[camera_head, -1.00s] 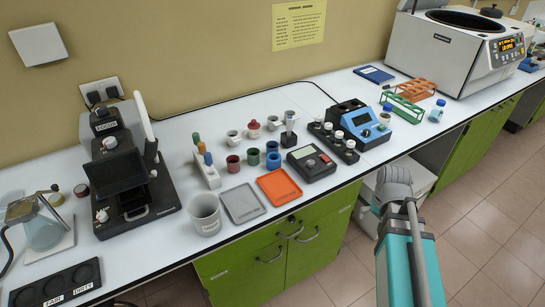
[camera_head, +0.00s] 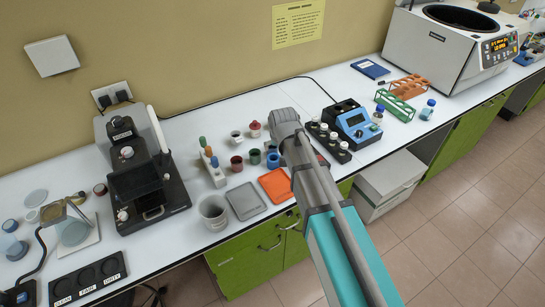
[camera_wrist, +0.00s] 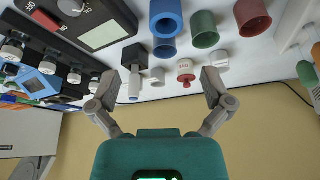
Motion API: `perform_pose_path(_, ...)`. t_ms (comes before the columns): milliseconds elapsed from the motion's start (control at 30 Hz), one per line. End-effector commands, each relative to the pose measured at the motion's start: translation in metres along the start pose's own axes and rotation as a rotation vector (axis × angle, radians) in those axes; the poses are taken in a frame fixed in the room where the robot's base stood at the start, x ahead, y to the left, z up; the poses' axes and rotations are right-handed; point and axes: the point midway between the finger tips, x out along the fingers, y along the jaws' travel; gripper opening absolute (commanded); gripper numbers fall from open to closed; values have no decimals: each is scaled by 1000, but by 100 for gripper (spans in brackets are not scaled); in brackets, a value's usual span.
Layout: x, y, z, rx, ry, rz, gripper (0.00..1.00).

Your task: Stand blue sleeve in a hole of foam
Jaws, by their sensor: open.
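The blue sleeve (camera_head: 273,160) stands upright on the white bench, just left of my arm in the head view. In the wrist view the blue sleeve (camera_wrist: 166,18) shows at the top centre as an open ring. My gripper (camera_wrist: 160,78) is open and empty, its fingers spread wide. The sleeve lies beyond the gap between the fingertips, apart from them. My arm hides the fingers in the head view. A dark block (camera_wrist: 134,55) holds an upright white tube near the left finger. I cannot tell for certain which dark block is the foam.
A green sleeve (camera_wrist: 204,29) and a dark red sleeve (camera_wrist: 252,17) stand beside the blue one. A black vial rack (camera_head: 334,146) and a blue instrument (camera_head: 356,122) stand at right. Grey (camera_head: 246,201) and orange (camera_head: 275,185) trays lie at the front.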

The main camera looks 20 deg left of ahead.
Motion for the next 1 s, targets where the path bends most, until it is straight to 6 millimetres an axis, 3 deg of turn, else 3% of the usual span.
perform_pose_path(133,-2,-8,-4,-8,7,-4,100)
perform_pose_path(567,2,-8,-4,-8,7,-4,100)
perform_pose_path(1000,36,-8,-4,-8,6,-4,100)
